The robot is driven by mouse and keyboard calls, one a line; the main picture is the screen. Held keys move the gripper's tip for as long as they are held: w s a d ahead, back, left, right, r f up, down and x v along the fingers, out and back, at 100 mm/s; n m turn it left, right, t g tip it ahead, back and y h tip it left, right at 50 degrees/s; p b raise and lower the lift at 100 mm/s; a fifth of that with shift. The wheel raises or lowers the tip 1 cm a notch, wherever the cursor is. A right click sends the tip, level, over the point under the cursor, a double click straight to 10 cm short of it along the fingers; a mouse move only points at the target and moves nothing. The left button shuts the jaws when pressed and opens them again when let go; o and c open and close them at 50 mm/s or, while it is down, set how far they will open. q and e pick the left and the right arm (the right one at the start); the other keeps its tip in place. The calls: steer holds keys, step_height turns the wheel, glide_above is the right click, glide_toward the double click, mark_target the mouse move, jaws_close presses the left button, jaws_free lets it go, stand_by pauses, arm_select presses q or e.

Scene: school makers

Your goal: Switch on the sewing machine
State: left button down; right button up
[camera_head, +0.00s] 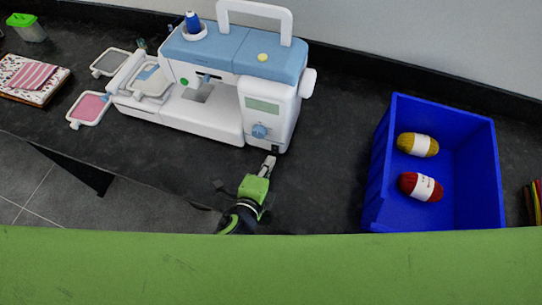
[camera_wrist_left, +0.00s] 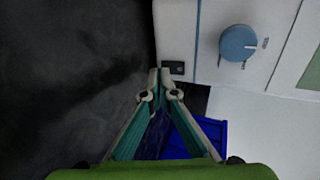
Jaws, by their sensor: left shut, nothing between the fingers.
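The white and blue sewing machine (camera_head: 205,115) stands on the dark counter in the head view. Its front right column carries a blue dial (camera_head: 259,131) and a greenish panel. In the left wrist view the dial (camera_wrist_left: 238,43) is at the upper right, and a small black switch (camera_wrist_left: 174,68) sits at the lower corner of the white body. My left gripper (camera_head: 269,162) is shut and empty in front of that lower corner. In the left wrist view its fingertips (camera_wrist_left: 160,72) appear right beside the switch; I cannot tell if they touch it. My right gripper is not in view.
A blue crate (camera_head: 376,185) with a yellow and a red yarn ball stands right of the machine. Embroidery hoops (camera_head: 90,108) and folded fabric (camera_head: 33,78) lie to the left. The counter between the machine and crate is clear. A wall runs behind.

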mark_target(275, 149)
arm_select(q)
steer(key=shift+w+d+f, duration=0.1)
steer(key=shift+w+d, duration=0.15)
steer(key=shift+w, duration=0.6)
steer(key=shift+w+d+f, duration=0.1)
steer(key=shift+w+f, duration=0.1)
steer(key=shift+w, duration=0.05)
steer(key=shift+r, duration=0.1)
steer(key=shift+r+p, duration=0.9)
steer(key=shift+f, duration=0.1)
